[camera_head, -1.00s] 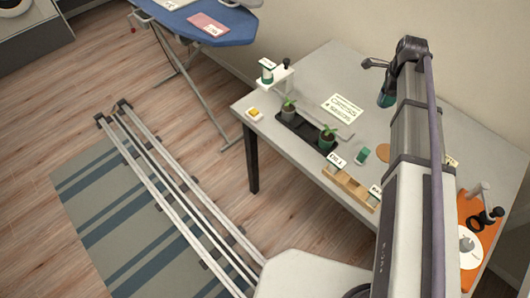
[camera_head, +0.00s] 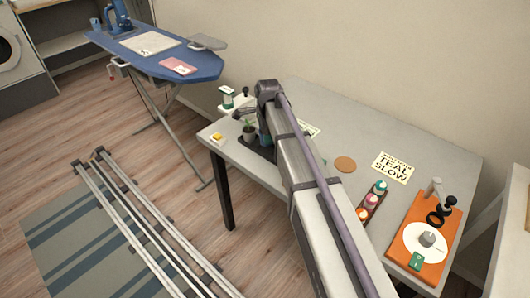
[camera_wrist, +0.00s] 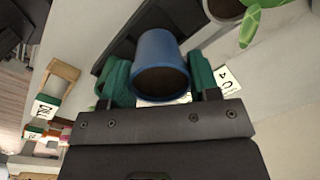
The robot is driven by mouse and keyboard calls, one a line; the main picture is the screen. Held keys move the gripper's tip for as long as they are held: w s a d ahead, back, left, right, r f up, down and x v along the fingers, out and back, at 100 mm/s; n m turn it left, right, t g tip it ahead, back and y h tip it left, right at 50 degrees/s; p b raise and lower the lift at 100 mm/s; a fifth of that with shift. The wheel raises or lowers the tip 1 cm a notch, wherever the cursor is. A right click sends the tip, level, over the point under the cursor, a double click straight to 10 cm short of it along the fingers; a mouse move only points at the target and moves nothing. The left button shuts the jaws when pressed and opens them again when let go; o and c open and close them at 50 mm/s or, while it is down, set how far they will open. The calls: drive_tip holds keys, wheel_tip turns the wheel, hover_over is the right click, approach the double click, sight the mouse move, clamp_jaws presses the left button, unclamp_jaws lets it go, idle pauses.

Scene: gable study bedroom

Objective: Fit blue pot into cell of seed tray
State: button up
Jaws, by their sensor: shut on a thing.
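The blue pot (camera_wrist: 158,62), dark inside, is between the two teal fingers of my gripper (camera_wrist: 158,82) in the wrist view. My gripper is shut on it. The dark seed tray (camera_wrist: 124,42) shows behind and beside the pot. I cannot tell whether the pot touches it. In the head view part of the tray (camera_head: 263,152) shows beside my arm. The arm hides the blue pot and most of the gripper there. A potted seedling (camera_head: 249,132) stands at the tray's left end.
A white stand (camera_head: 236,106) with a green-and-white container is behind the tray. A yellow-topped block (camera_head: 216,138) lies near the table's left corner. A rack of coloured bottles (camera_head: 371,202) and an orange board (camera_head: 432,240) are at the right.

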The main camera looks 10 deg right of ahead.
drive_tip(key=shift+f, duration=0.1)
wheel_tip(320, 180, down, 4)
drive_tip(key=b, duration=0.3)
drive_tip(key=shift+b, duration=0.4)
drive_tip(key=shift+r+p, duration=0.3)
drive_tip(key=shift+f, duration=0.25)
drive_tip(key=o, duration=1.1)
drive_tip(key=shift+r, duration=0.1)
